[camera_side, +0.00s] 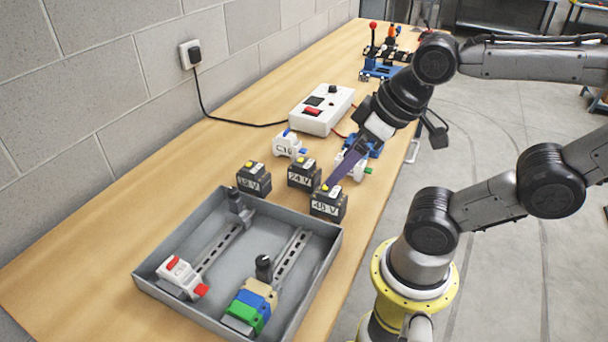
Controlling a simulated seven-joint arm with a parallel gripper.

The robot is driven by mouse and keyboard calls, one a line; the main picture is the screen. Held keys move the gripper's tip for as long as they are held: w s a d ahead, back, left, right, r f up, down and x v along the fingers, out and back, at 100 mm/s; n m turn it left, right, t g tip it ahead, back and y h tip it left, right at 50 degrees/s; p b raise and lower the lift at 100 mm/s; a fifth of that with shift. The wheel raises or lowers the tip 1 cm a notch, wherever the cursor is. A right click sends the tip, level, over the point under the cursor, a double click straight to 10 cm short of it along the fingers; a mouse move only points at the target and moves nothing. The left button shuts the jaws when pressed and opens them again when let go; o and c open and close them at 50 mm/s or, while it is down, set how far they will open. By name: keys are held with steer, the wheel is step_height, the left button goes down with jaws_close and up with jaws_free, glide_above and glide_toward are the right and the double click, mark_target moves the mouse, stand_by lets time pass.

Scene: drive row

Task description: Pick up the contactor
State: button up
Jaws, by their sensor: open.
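Three black blocks with yellow tops and white labels, which look like contactors, stand in a row on the wooden bench behind the grey tray. The left block (254,180) seems to read 12 V, the middle block (304,176) 24 V and the right block (327,206) 48 V. The task line does not tell which one is meant. My gripper (332,184) is open, with its purple fingers slanting down to the top of the right block. The fingers overlap each other in this view, so I cannot tell whether they touch or straddle the block.
The grey tray (176,246) holds two rails, a white red-levered breaker (183,277) and coloured terminal blocks (252,304). A C16 breaker (288,144) stands behind the black blocks; another white device (354,166) is partly hidden by my gripper. A white box (322,108) stands farther back.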

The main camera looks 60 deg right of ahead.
step_height(320, 180, up, 2)
steer(key=w+n, duration=0.1)
steer(key=w, duration=0.1)
steer(key=m+g, duration=0.1)
steer(key=g, duration=0.4)
glide_above(304, 162)
step_height(304, 162, down, 7)
steer(key=shift+m+g, duration=0.3)
step_height(304, 162, down, 8)
steer(key=shift+f, duration=3.35)
jaws_close()
